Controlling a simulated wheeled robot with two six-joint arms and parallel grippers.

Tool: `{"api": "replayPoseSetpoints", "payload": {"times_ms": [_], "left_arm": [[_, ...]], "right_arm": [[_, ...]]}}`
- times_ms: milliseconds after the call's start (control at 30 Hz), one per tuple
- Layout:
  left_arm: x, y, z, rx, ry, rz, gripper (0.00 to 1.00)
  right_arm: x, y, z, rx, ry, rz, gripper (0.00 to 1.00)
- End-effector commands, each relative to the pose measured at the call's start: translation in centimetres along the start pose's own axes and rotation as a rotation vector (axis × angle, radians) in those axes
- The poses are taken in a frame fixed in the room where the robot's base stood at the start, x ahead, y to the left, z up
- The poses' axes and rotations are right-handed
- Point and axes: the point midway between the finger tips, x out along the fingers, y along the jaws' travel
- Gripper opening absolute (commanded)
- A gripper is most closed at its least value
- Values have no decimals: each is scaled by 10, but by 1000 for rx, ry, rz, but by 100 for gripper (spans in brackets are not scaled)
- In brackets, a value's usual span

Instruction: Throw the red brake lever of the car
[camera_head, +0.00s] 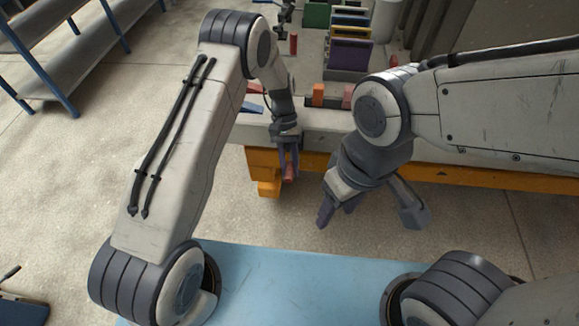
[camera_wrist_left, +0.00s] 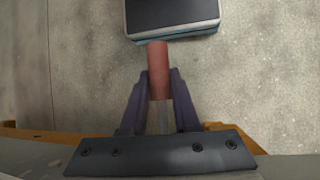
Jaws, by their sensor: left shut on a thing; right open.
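The red brake lever (camera_head: 289,173) shows at the car's near edge in the head view, between the fingers of my left gripper (camera_head: 288,163). In the left wrist view its red grip (camera_wrist_left: 158,68) sticks out past the fingertips of the left gripper (camera_wrist_left: 160,88), with a paler shaft below it. The left gripper is shut on the lever. My right gripper (camera_head: 340,205) is open and empty, to the right of the lever and in front of the orange beam. The car (camera_head: 330,138) has a grey deck.
An orange beam (camera_head: 460,175) runs along the car's near side, with an orange step (camera_head: 268,184) near the lever. Coloured panels (camera_head: 350,38) stand on the deck, and small orange and red blocks lie on it. Grey shelving (camera_head: 70,40) is at the upper left. Bare floor is at left.

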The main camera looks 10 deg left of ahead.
Motion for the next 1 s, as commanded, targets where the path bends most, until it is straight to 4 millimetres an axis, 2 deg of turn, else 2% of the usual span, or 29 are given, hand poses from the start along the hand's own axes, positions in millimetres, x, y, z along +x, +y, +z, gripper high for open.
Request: {"api": "replayPoseSetpoints", "payload": {"times_ms": [267, 667, 700, 767, 1000], "left_arm": [[-6, 0, 2, -12, -68, 6, 0], [-6, 1, 2, -13, -75, 7, 0], [-6, 1, 2, -13, -74, 7, 37], [-6, 1, 2, -13, -74, 7, 60], [-6, 1, 3, -13, -75, 7, 60]], "right_arm": [[0, 0, 0, 0, 0, 0, 55], [0, 0, 0, 0, 0, 0, 55], [0, 0, 0, 0, 0, 0, 55], [0, 0, 0, 0, 0, 0, 55], [0, 0, 0, 0, 0, 0, 55]]}}
